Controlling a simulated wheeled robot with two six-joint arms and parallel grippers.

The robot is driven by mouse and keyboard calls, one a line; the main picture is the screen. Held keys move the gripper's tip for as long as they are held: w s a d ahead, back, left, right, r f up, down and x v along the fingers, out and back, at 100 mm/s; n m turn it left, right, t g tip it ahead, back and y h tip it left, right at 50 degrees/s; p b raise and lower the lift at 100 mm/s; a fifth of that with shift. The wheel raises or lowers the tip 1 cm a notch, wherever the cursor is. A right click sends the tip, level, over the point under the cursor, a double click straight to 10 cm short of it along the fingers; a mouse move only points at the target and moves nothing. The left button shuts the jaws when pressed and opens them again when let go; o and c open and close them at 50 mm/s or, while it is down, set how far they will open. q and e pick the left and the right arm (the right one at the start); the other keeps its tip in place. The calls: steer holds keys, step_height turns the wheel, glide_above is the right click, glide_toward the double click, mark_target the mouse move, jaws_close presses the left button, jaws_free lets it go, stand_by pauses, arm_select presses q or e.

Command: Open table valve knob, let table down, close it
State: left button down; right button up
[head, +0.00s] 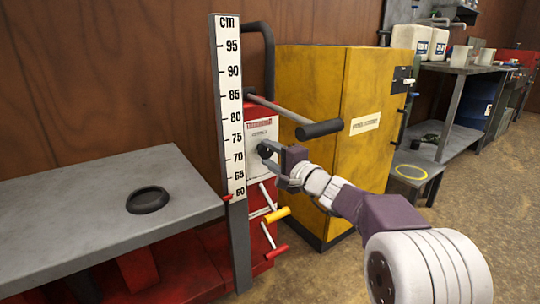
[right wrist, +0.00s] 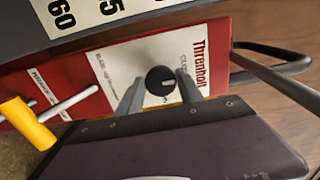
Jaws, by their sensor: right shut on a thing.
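The black valve knob (right wrist: 160,81) sits on the white label panel of the red lift unit (right wrist: 215,35). In the head view, the knob (head: 264,150) is partly covered by my right gripper (head: 272,160). In the right wrist view, my right gripper (right wrist: 158,92) has one finger on each side of the knob and is shut on it. The grey lift table (head: 70,215) is at the left, its top close to the 60 mark at the foot of the cm scale (head: 230,110). My left gripper is not in view.
A dark ring-shaped dish (head: 148,200) lies on the table. A lever with a black grip (head: 320,129) sticks out above my right gripper. A yellow-ended handle (head: 277,214) and a red-ended handle (head: 276,252) are below it. A yellow cabinet (head: 375,80) stands behind my right arm.

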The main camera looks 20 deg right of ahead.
steer(key=o, duration=1.3)
steer(key=shift+o, duration=0.2)
steer(key=p+v, duration=0.2)
steer(key=v, duration=0.7)
steer(key=shift+p, duration=0.35)
